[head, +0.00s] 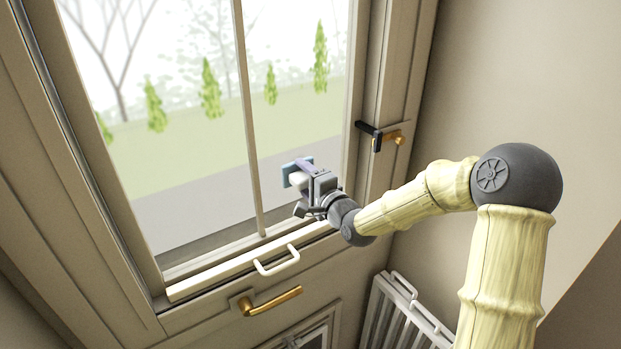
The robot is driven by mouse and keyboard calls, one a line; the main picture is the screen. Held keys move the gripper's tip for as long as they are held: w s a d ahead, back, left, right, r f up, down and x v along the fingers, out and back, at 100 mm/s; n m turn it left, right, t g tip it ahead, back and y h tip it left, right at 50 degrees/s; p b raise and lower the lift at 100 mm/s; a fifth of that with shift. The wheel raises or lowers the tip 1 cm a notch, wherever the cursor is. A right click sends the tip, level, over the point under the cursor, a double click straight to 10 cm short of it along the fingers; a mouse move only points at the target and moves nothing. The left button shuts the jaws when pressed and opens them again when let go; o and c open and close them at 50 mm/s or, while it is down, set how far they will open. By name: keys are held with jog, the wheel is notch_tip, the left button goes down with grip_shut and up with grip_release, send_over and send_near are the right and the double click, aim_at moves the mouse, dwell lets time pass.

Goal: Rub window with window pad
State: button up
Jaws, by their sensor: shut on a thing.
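The window (190,160) fills the upper left of the head view, with a thin vertical bar dividing its glass. The window pad (297,168) is a small blue-grey pad with a pale handle, in front of the lower part of the right pane. My gripper (303,182) is shut on the pad's handle and holds the pad toward the glass. Whether the pad touches the glass cannot be told. My gripper partly hides the handle.
A white handle (277,262) sticks out from the sill below the glass, with a brass lever (271,301) beneath it. A black and brass latch (384,135) is on the right frame. A white rack (405,310) stands at the lower right.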

jog(key=shift+s+a, duration=0.45)
jog(key=shift+a, duration=0.25)
jog(key=shift+d, duration=0.15)
jog(key=shift+v, duration=3)
jog(key=shift+p, duration=0.3)
jog(key=v, duration=0.3)
jog(key=shift+p, duration=0.4)
